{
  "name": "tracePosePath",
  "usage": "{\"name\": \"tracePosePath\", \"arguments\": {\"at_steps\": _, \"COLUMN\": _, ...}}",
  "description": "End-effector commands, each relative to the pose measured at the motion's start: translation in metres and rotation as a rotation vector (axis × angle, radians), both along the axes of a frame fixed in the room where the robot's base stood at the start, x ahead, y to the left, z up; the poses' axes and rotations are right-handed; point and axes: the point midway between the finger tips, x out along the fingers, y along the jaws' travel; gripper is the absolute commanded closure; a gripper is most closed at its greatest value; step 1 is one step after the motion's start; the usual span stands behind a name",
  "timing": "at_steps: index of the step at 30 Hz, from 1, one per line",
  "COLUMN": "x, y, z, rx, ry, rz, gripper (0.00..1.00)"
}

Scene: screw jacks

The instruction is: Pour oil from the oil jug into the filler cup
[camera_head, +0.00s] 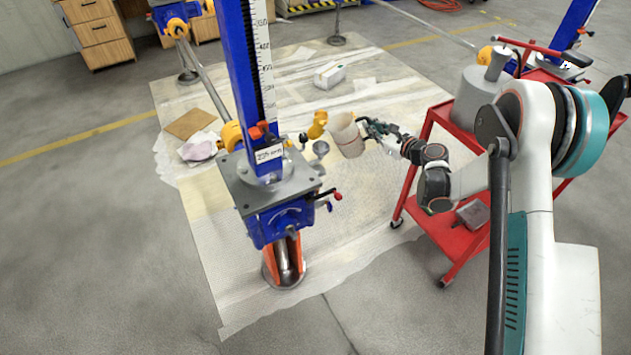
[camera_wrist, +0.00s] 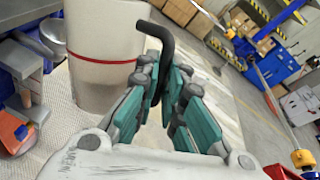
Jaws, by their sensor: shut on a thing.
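The oil jug (camera_head: 347,136) is a pale cylinder, held tilted toward the blue screw jack in the head view. In the wrist view the jug (camera_wrist: 100,45) fills the upper left, with a red band and a dark curved handle. My gripper (camera_head: 377,130) is at its right side; in the wrist view my gripper (camera_wrist: 165,95) has its teal-padded fingers around the handle. A small grey cup (camera_head: 321,148), apparently the filler cup, stands at the jack's right edge, just left of and below the jug. I cannot see any oil flowing.
The blue jack (camera_head: 268,195) has a tall ruled column and a red-tipped lever. A yellow part (camera_head: 317,125) lies close to the jug. A red cart (camera_head: 440,225) stands at the right, below my arm.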

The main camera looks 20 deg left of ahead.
Motion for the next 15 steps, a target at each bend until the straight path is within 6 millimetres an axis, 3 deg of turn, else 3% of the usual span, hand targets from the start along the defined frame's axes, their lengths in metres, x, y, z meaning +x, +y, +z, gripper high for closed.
{"name": "tracePosePath", "arguments": {"at_steps": 15, "x": 0.021, "y": -0.047, "z": 0.019, "rx": 0.249, "ry": 0.109, "rz": -0.003, "gripper": 1.00}}
